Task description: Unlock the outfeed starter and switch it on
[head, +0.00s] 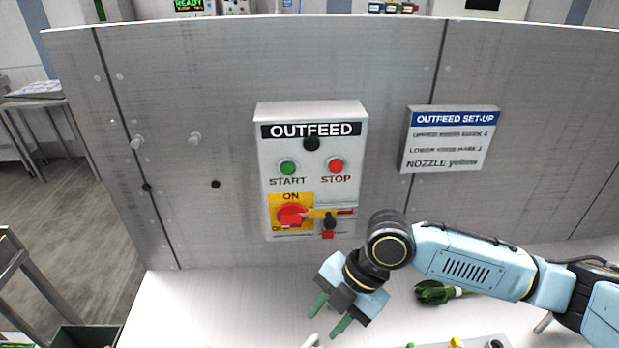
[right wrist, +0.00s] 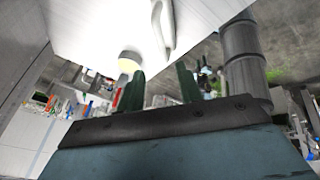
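The grey OUTFEED starter box (head: 266,150) is on the metal wall panel, with a green START button (head: 288,168) and a red STOP button (head: 336,166). Below them a red rotary switch (head: 291,215) sits on a yellow ON/OFF plate (head: 291,198); its exact setting is hard to tell. A yellow bar (head: 317,213) extends right from the switch, with a small dark and red piece, possibly a padlock (head: 328,226), at its end. My right gripper (head: 329,315) is open and empty below the box, its green fingers apart, also in the right wrist view (right wrist: 160,88). My left gripper is out of view.
An OUTFEED SET-UP sign (head: 448,140) is right of the box. A leafy green (head: 432,292) lies on the white worktop (head: 210,300) beneath my right arm. The worktop's left part is clear.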

